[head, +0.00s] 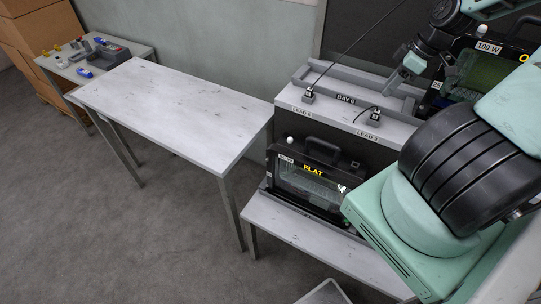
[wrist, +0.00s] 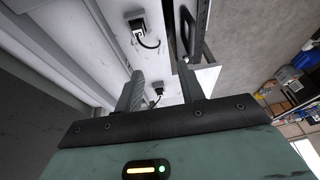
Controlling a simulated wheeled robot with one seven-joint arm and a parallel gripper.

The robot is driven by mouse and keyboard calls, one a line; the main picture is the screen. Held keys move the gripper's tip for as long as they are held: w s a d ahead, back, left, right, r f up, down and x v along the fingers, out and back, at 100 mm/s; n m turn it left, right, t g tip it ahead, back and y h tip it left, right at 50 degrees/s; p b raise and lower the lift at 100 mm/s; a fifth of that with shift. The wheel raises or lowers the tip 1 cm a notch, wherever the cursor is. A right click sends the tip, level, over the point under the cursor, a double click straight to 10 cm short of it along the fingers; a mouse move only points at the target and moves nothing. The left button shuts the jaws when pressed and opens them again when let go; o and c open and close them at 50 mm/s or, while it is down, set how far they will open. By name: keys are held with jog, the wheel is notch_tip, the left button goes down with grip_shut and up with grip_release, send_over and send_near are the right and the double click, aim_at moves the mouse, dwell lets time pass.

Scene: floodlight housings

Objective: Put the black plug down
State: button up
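Two small black plugs rest on the pale top of the bay 6 rack. One plug (head: 309,97) stands at the left by a lead label, with a thin cable rising from it. The other plug (head: 375,116) is to its right, above the LEAD 3 label, with a short curled cable. In the wrist view, one plug (wrist: 138,28) lies beyond my left finger, and another (wrist: 157,91) shows small in the gap. My gripper (wrist: 160,72) is open, with nothing held between its fingers. Which plug is the task's one, I cannot tell.
A floodlight housing marked FLAT (head: 313,180) sits below the rack top. Another, marked 100 W (head: 488,47), stands behind my arm. A long bare table (head: 170,105) is at left, with a cluttered small table (head: 88,58) beyond. Grey rails (head: 340,78) edge the rack top.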

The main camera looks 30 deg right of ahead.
jog(key=w+a+r+n+g+h, duration=0.1)
jog(key=w+a+r+g, duration=0.1)
jog(key=a, duration=1.3)
jog(key=w+a+r+n+g, duration=0.1)
jog(key=w+a+g, duration=0.1)
jog(key=a, duration=1.3)
jog(key=s+a+r, duration=0.3)
jog(key=s+a, duration=0.5)
jog(key=a, duration=0.1)
jog(key=s+a+r, duration=0.3)
jog(key=s+a, duration=0.4)
jog(key=a, duration=0.2)
jog(key=shift+s+t+h, duration=0.35)
jog(key=shift+t+h, duration=0.05)
jog(key=shift+a+f, duration=0.1)
notch_tip(320, 180, down, 12)
jog(key=b, duration=1.1)
jog(key=shift+r+b, duration=0.2)
jog(key=shift+b, duration=0.15)
